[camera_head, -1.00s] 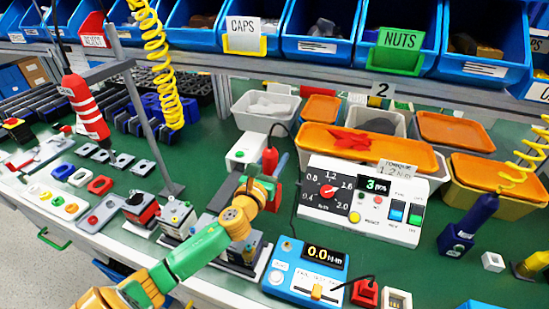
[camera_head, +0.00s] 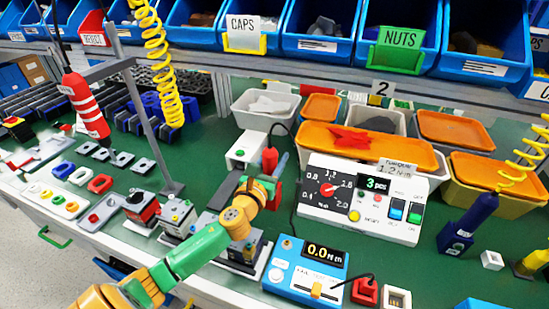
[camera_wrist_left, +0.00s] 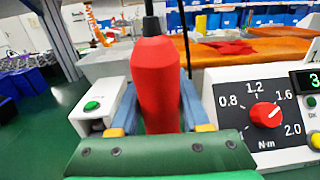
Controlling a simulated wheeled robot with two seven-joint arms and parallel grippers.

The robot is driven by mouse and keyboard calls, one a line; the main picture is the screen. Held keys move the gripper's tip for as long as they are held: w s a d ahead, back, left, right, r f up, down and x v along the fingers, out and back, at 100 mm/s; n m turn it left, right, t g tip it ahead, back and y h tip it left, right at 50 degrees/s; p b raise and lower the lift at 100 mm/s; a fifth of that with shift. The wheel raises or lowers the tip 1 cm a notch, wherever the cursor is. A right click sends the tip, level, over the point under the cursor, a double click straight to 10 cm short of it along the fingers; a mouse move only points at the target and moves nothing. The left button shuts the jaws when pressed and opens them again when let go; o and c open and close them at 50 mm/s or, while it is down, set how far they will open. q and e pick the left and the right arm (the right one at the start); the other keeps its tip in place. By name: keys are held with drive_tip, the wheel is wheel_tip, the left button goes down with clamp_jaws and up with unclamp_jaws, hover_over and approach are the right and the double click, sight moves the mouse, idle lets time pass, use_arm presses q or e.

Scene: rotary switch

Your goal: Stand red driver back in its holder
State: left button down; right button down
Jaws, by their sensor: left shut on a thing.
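The red driver (camera_head: 269,159) stands roughly upright in my left gripper (camera_head: 262,188), above the bench and left of the torque box. The left wrist view shows the red driver (camera_wrist_left: 158,85) between the blue-grey fingers of my left gripper (camera_wrist_left: 155,112), with a black cord rising from its top. My left gripper is shut on it. The driver's tip is hidden behind the gripper. I cannot tell which piece is the red driver's holder. My right gripper is not in view.
The white torque box (camera_head: 318,222) with its red knob stands close right of the gripper. A white box with a green button (camera_head: 243,152) is behind it. A blue torque meter (camera_head: 290,278) is in front. A blue driver (camera_head: 481,212) stands at the right.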

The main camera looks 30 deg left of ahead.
sight(267, 170)
use_arm(q)
drive_tip(key=shift+f, duration=0.1)
drive_tip(key=shift+c, duration=1.5)
unclamp_jaws()
drive_tip(key=shift+v, duration=3.65)
